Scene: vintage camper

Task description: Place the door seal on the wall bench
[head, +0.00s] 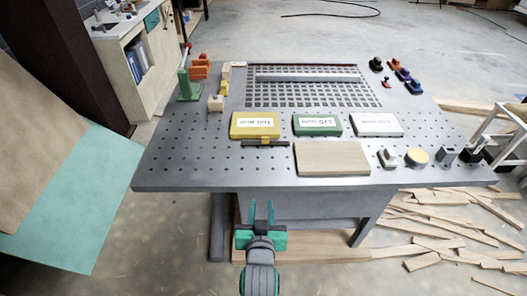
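I cannot single out a door seal for sure. A thin black cord (345,12) lies in a loose curve on the far floor, and it may or may not be the seal. A cream bench with a pale top (108,22) stands at the far left and could be the wall bench; small items lie on it and blue binders sit in its shelf. My gripper (262,207) is at the bottom centre, in front of the near edge of the grey worktable. Its two fingers are apart with nothing seen between them.
The perforated grey worktable (180,160) fills the middle. It carries yellow (255,125), green (318,125) and white (376,124) boxes, a wooden board (331,159) and small tools. Wood strips (440,220) litter the floor at right. A teal sheet (65,205) stands at left.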

